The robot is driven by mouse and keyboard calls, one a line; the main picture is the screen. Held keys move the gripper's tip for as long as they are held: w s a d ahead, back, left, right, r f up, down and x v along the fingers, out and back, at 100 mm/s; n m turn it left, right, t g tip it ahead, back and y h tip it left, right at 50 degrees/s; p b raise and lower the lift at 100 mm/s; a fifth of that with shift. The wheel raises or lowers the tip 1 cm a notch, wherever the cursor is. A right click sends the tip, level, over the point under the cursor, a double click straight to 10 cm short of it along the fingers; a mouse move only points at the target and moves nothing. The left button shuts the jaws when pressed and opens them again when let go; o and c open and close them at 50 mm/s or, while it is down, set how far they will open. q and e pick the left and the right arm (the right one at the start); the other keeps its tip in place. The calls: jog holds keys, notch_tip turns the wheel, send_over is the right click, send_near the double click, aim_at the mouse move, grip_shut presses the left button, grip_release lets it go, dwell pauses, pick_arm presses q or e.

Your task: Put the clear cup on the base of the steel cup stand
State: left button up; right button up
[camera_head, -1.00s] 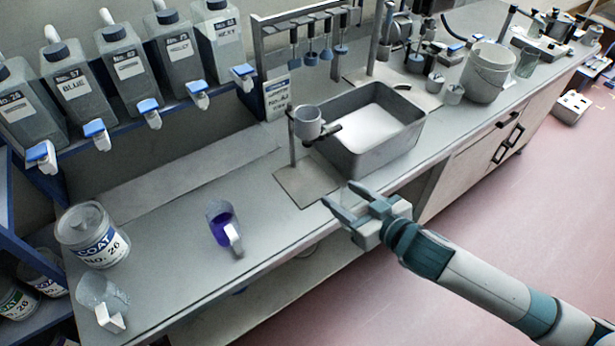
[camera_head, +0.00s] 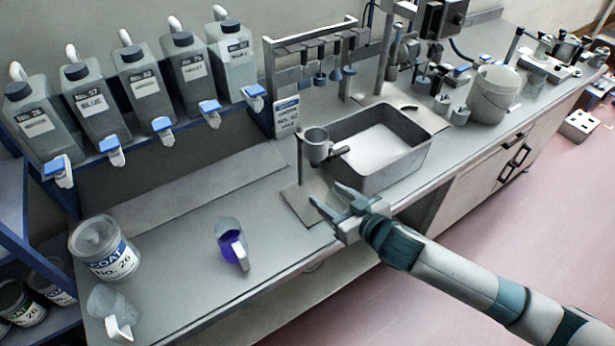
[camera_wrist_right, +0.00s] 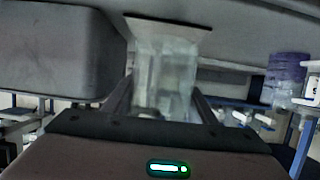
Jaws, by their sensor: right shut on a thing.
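The steel cup stand (camera_head: 298,204) has a flat base plate on the counter, a thin post and a grey metal cup (camera_head: 316,146) held at the top. My right gripper (camera_head: 326,194) is at the plate's front right edge, fingers pointing left over it. In the right wrist view a clear cup (camera_wrist_right: 165,75) sits between its fingers, and it is shut on the cup. The cup is hardly visible in the head view. A dark-edged plate, likely the stand base, shows beyond it. I cannot tell whether the cup touches the base. My left gripper is not in view.
A grey basin (camera_head: 392,180) stands right behind the gripper. A jug with purple liquid (camera_head: 232,246), an empty clear jug (camera_head: 112,312) and a COAT tin (camera_head: 108,255) stand to the left. Bare counter lies between the stand and the purple jug.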

aim_at(301, 176)
jog(key=w+a+p, duration=0.1)
jog(key=w+a, duration=0.1)
jog(key=w, duration=0.1)
jog(key=w+a, duration=0.2)
jog(key=w+a+p, duration=0.1)
jog(key=w+a, duration=0.1)
jog(key=w, duration=0.1)
jog(key=shift+w+a+p, duration=0.2)
jog(key=shift+w+p, duration=0.15)
jog(key=shift+f+p, duration=0.65)
jog(key=shift+f, duration=1.1)
jog(key=shift+f, duration=0.25)
jog(key=o, duration=1)
jog(key=shift+o, duration=0.2)
jog(key=shift+r, duration=0.2)
